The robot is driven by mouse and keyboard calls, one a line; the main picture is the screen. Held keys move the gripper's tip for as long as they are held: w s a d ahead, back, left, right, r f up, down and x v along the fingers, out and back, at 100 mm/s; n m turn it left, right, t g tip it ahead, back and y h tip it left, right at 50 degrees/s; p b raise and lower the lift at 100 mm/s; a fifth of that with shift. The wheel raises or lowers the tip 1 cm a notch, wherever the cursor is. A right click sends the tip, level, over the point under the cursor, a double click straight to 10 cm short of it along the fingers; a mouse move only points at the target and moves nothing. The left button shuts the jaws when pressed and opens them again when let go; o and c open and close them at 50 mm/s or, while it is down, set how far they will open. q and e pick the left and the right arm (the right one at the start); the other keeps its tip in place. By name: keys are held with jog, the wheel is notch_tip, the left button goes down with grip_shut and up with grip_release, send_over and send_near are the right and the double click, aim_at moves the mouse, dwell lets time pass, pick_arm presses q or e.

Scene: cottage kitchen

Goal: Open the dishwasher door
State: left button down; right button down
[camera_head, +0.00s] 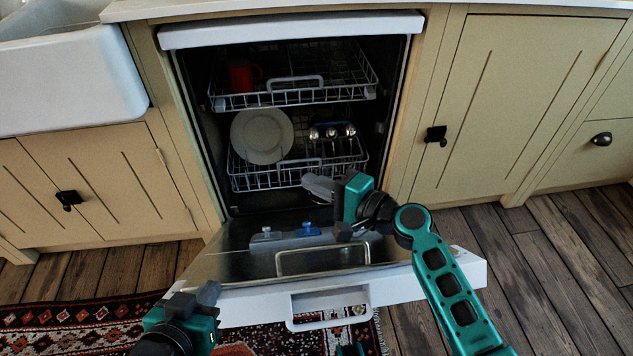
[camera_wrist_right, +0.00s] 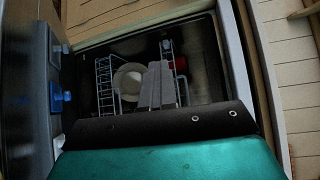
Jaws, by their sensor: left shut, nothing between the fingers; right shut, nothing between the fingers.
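The dishwasher door (camera_head: 220,262) is swung down and outward, its steel inner face turned up. Its white front edge with the handle (camera_head: 330,305) faces the bottom of the head view. My right gripper (camera_head: 318,188) is shut and empty, above the door's inner face and in front of the lower rack. Its fingers (camera_wrist_right: 156,85) also show in the right wrist view, pointing toward the racks. My left gripper (camera_head: 207,292) is shut and empty near the door's left front corner. I cannot tell whether it touches the door.
The upper rack (camera_head: 290,98) holds a red mug (camera_head: 243,76). The lower rack (camera_head: 255,182) holds a white plate (camera_head: 262,136) and several shiny utensils. Cabinets flank the dishwasher. A patterned rug (camera_head: 60,325) lies at lower left; the wooden floor (camera_head: 560,270) at right is clear.

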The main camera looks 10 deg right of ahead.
pick_arm(q)
jog(key=shift+f, duration=0.1)
pick_arm(e)
jog(key=c, duration=1.2)
grip_release()
pick_arm(q)
jog(key=shift+s+d, duration=0.1)
jog(key=shift+d, duration=0.05)
pick_arm(e)
jog(key=shift+o, duration=0.2)
jog(key=shift+s+d, duration=0.1)
